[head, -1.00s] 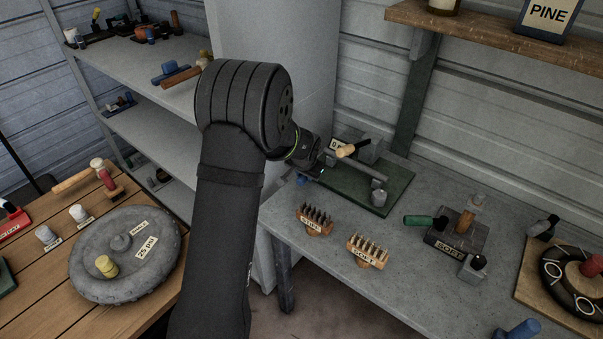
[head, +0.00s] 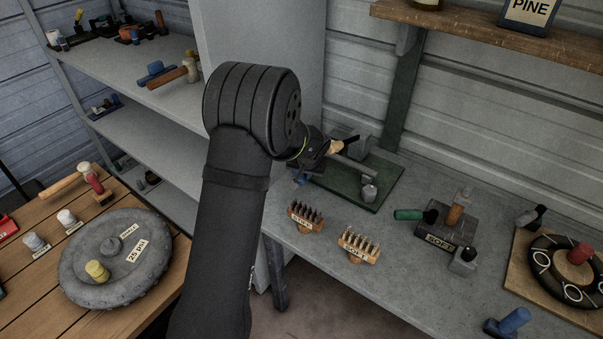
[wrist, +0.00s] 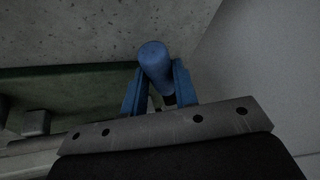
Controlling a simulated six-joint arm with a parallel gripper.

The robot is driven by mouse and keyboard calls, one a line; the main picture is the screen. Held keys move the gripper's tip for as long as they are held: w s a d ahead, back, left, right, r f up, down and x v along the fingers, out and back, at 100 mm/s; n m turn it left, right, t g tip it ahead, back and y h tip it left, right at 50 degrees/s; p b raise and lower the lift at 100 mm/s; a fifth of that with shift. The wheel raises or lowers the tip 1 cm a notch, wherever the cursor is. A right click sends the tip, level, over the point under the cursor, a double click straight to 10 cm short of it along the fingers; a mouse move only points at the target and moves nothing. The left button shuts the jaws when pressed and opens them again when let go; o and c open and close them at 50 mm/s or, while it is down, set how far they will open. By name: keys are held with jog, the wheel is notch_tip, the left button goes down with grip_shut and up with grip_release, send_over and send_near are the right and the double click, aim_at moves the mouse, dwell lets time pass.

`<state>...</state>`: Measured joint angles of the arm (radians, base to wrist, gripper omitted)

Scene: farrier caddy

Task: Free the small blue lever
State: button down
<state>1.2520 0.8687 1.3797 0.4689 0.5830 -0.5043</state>
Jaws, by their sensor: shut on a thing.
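The small blue lever (wrist: 154,58) shows in the wrist view as a rounded blue cylinder. It sits between the two blue fingers of my gripper (wrist: 158,80), which are shut on it. In the head view a bit of blue (head: 300,180) shows just below my wrist, at the left edge of the green board (head: 380,198); I cannot tell whether it is finger or lever. My wrist hides most of the grip and the board's left part. How the lever's lower end is held is hidden.
On the board are a grey bar with a round post (head: 369,192) and a tan-and-black handle (head: 335,147) close to my wrist. Two brush-like blocks (head: 305,215) (head: 358,245) stand in front. A dark labelled block (head: 452,228) is to the right.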

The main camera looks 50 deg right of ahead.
jog(key=c, duration=1.1)
grip_release()
jog(key=shift+s+r, duration=0.1)
jog(key=shift+r, duration=0.05)
jog(key=s+a, duration=0.2)
jog(key=s, duration=0.1)
jog(key=s+a, duration=0.5)
jog(key=s, duration=0.2)
jog(key=shift+a+r, duration=0.2)
jog(key=shift+r, duration=0.15)
jog(key=shift+c, duration=0.3)
